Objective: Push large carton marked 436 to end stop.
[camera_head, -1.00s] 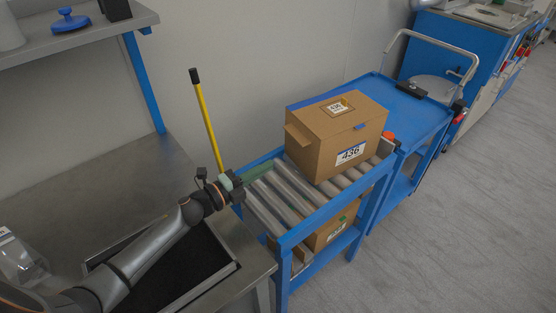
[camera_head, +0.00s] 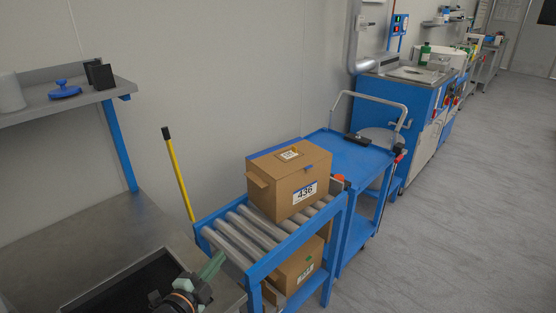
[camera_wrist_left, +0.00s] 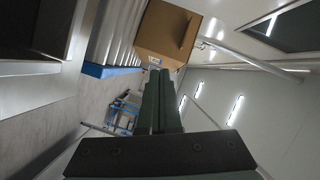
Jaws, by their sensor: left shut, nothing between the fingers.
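The large carton marked 436 (camera_head: 275,201) sits upright at the far end of the roller conveyor (camera_head: 239,240). A grey end plate (camera_head: 334,187) with an orange piece shows just behind its far side. I cannot tell whether they touch. My left gripper (camera_head: 216,262) is shut and empty at the near end of the rollers, apart from the carton with bare rollers between. In the left wrist view the shut fingers (camera_wrist_left: 156,80) point toward the carton (camera_wrist_left: 165,30), which has an open flap. My right gripper is out of view.
A second carton (camera_head: 292,268) lies on the shelf below the rollers. A blue cart (camera_head: 347,153) with a tubular handle stands past the conveyor. A yellow pole (camera_head: 180,180) leans behind. A steel bench (camera_head: 95,235) is on the left; the floor at right is clear.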

